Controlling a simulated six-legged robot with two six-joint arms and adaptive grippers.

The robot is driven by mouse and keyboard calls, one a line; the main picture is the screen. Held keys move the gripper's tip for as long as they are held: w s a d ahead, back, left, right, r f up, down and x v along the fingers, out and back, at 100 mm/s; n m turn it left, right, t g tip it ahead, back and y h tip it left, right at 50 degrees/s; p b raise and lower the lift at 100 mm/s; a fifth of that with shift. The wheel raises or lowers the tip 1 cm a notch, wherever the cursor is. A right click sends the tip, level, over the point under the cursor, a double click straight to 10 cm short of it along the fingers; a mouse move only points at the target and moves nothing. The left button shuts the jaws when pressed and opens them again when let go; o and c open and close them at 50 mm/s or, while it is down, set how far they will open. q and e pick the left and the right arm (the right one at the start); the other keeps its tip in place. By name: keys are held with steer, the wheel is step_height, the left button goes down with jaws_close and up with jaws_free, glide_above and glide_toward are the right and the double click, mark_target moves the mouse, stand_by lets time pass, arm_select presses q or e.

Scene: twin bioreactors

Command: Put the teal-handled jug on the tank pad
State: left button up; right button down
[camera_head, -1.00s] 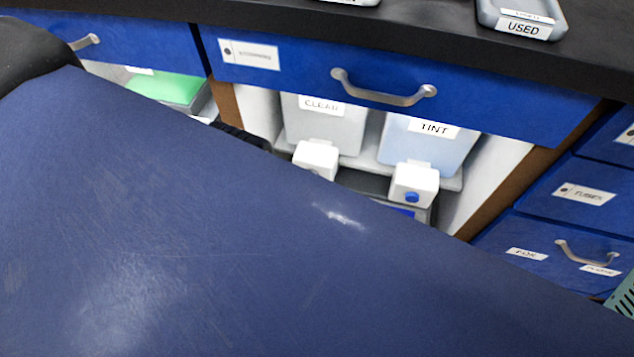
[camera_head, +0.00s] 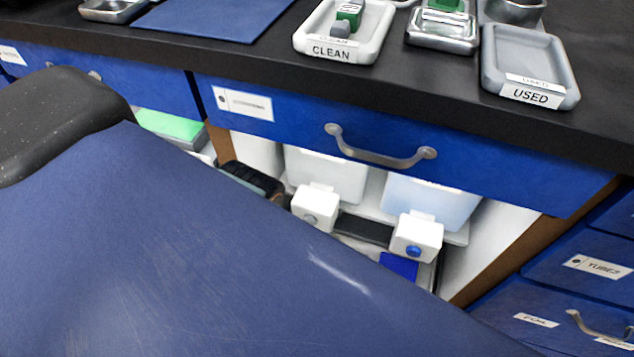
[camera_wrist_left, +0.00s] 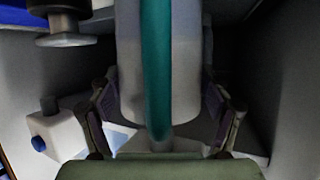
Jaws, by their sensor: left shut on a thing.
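The jug (camera_wrist_left: 185,60) fills the middle of the left wrist view, a pale grey body with a teal handle (camera_wrist_left: 155,70) running down its near side. My left gripper (camera_wrist_left: 162,100) is shut on it, with one finger on each side. In the head view the jug cannot be made out. A dark shape (camera_head: 250,180) by the cupboard opening there may be part of my left gripper. A blue patch (camera_head: 398,265), possibly the tank pad, shows below the blue-knobbed tap (camera_head: 416,238). My right gripper is not in view.
Two tanks (camera_head: 325,175) (camera_head: 430,200) with white taps stand in the open bay under a blue drawer (camera_head: 290,120). The black worktop (camera_head: 270,70) above carries a CLEAN tray (camera_head: 345,50) and a USED tray (camera_head: 530,95). My large blue link hides the lower left.

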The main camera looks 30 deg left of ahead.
arm_select(q)
steer(key=shift+s+r, duration=0.1)
steer(key=shift+r, duration=0.05)
steer(key=o, duration=1)
steer(key=shift+f, duration=0.2)
steer(key=o, duration=0.4)
steer(key=shift+s, duration=0.1)
steer(key=shift+r, duration=0.15)
